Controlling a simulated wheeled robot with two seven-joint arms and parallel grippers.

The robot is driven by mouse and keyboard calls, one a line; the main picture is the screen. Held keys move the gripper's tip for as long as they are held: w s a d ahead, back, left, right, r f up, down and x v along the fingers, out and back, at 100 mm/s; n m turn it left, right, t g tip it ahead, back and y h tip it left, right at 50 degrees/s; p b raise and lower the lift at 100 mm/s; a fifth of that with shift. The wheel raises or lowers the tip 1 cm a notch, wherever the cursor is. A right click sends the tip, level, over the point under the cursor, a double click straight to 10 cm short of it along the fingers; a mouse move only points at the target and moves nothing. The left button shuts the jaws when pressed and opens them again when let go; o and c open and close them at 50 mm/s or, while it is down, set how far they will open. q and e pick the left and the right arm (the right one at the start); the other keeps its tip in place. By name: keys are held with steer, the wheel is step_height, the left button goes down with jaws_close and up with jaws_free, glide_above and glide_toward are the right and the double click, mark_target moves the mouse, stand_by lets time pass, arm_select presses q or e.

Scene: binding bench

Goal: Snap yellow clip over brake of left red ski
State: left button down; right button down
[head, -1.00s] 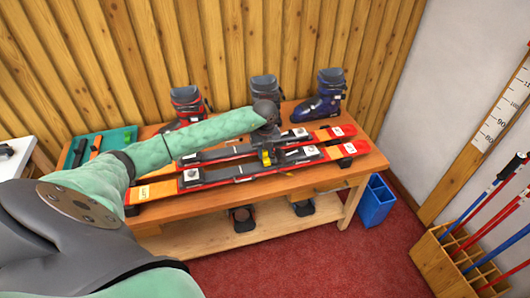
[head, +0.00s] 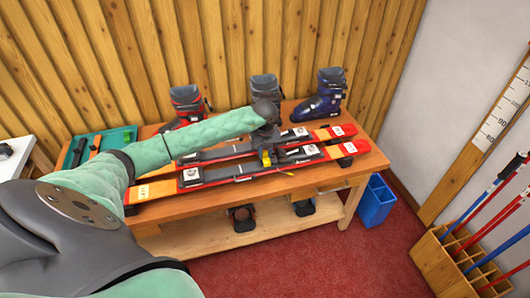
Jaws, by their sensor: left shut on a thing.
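Two red and orange skis lie side by side on the wooden bench, a near ski (head: 160,190) and a far ski (head: 325,134). Both have dark bindings along their middles. My left gripper (head: 266,150) points down over the middle of the skis. It is shut on the yellow clip (head: 265,158), of which only a small part shows below the fingers. The clip is at the near ski's binding; I cannot tell whether it touches the brake, which is hidden by the gripper. My right gripper is out of view.
A red boot (head: 187,105), a grey boot (head: 264,88) and a blue boot (head: 322,97) stand along the bench's back. A green tray (head: 118,138) with tools is at the left end. A blue bin (head: 375,203) stands on the floor right of the bench.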

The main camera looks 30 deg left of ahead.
mark_target(265, 152)
arm_select(q)
steer(key=shift+f+b, duration=0.55)
steer(key=shift+f, duration=0.3)
stand_by(0.3)
steer(key=c, duration=0.6)
jaws_free()
steer(key=shift+r, duration=0.15)
steer(key=shift+r+p, duration=0.35)
steer(key=shift+r, duration=0.25)
steer(key=shift+r+p, duration=1.65)
steer(key=shift+r, duration=2.6)
